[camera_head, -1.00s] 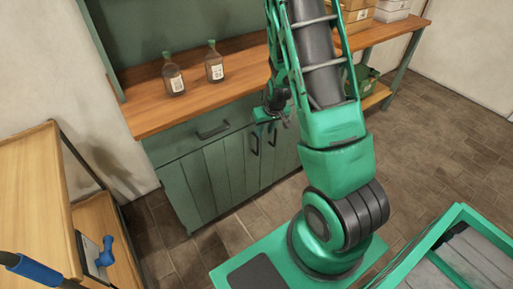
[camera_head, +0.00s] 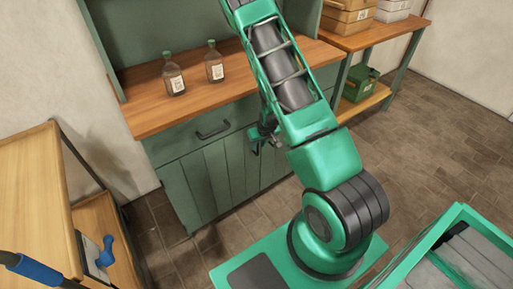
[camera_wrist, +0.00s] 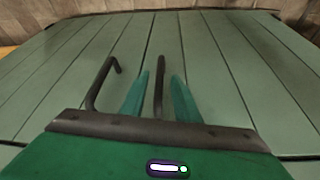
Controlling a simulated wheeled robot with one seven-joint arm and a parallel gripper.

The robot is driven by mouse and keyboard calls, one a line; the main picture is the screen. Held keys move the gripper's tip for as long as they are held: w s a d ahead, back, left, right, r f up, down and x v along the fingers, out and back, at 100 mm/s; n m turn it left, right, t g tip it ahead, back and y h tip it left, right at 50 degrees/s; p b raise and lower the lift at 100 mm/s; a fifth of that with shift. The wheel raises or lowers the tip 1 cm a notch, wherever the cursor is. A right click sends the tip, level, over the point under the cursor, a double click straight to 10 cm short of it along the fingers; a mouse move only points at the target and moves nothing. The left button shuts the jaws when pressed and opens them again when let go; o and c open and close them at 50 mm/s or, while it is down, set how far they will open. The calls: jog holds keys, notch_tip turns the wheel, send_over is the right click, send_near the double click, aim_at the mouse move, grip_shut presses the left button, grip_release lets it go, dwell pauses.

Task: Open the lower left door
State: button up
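The lower left door (camera_head: 215,178) is a green planked cabinet door below a drawer; it looks closed. My gripper (camera_head: 256,146) is at the door's upper right, in front of the door handles, which it and my arm hide in the head view. In the wrist view my gripper (camera_wrist: 159,98) is open, its two green fingers apart. A dark bar handle (camera_wrist: 159,85) shows between them, apparently the left door's handle. Its contact with the fingers cannot be told. A second dark handle (camera_wrist: 101,85) is left of the fingers.
The drawer (camera_head: 205,132) with a dark handle is above the door. Two brown bottles (camera_head: 174,76) stand on the wooden counter (camera_head: 150,115). A wooden shelf unit (camera_head: 35,200) stands at the left. Floor (camera_head: 160,235) before the door is clear.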

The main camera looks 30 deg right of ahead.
jog(key=shift+x, duration=1.35)
grip_shut()
jog(key=shift+s, duration=0.1)
